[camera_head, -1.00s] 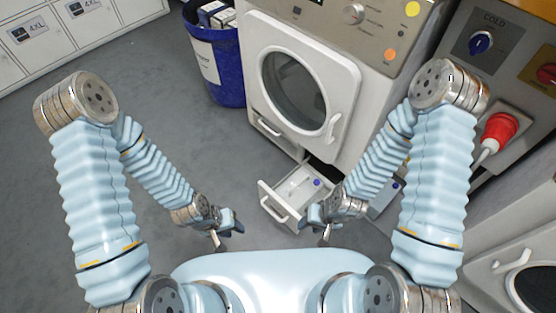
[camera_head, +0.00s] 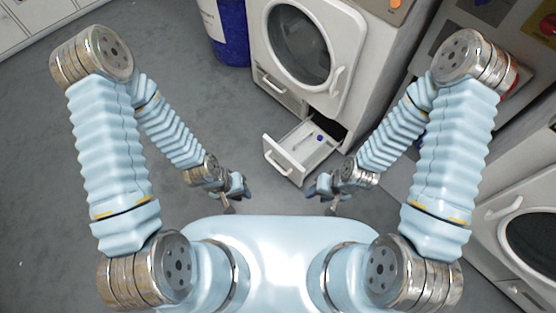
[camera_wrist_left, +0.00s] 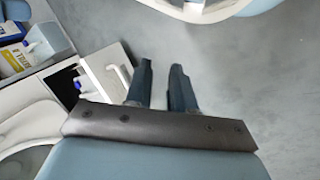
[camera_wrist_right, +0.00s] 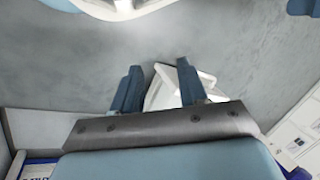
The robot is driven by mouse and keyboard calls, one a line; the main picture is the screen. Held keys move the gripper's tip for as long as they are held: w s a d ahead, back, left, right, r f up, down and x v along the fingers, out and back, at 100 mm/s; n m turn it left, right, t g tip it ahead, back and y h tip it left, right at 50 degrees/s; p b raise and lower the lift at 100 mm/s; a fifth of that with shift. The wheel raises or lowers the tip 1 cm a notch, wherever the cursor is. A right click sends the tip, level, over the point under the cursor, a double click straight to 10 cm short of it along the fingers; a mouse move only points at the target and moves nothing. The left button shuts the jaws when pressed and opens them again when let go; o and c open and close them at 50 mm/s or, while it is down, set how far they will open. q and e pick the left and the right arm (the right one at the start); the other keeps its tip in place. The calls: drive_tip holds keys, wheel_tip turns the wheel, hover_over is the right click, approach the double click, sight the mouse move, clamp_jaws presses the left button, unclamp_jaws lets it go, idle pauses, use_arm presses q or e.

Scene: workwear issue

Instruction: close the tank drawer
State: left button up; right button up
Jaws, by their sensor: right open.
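The tank drawer (camera_head: 318,152) is pulled out from the lower front of the white washing machine (camera_head: 350,60). It is a white tray with a handle (camera_head: 279,162) on its front and a small blue part inside. My right gripper (camera_head: 322,194) is open and empty, just in front of the drawer and to its right. In the right wrist view, part of the drawer (camera_wrist_right: 158,92) shows between the fingers. My left gripper (camera_head: 232,194) is left of the drawer, apart from it. Its fingers (camera_wrist_left: 160,88) stand apart with nothing between them. The left wrist view also shows the drawer handle (camera_wrist_left: 119,76).
A closed drawer or flap (camera_head: 283,93) sits left of the open drawer. A blue bin (camera_head: 232,45) stands left of the machine. Another machine with a round door (camera_head: 530,220) is at right. The grey floor (camera_head: 190,90) at left is clear.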

use_arm(q)
drive_tip(key=s+f+n+g, duration=0.1)
drive_tip(key=s+f+n+g+b, duration=0.1)
drive_tip(key=f, duration=0.1)
drive_tip(key=s+a+f+n+h, duration=0.1)
drive_tip(key=f, duration=0.1)
drive_tip(key=shift+f+n+g+b, duration=0.25)
drive_tip(key=shift+n+g+b, duration=0.05)
drive_tip(key=shift+g, duration=0.1)
clamp_jaws()
drive_tip(key=n+t+h+b, duration=0.4)
drive_tip(key=n+t+h, duration=0.4)
drive_tip(key=n+t, duration=1)
approach(265, 140)
drive_tip(key=w+d+n+g, duration=0.1)
drive_tip(key=w+d+r+n+g, duration=0.1)
drive_tip(key=w, duration=0.1)
drive_tip(key=w+d+r+n+g+b, duration=0.1)
drive_tip(key=w+d, duration=0.1)
drive_tip(key=shift+w+r, duration=0.1)
drive_tip(key=shift+r, duration=0.1)
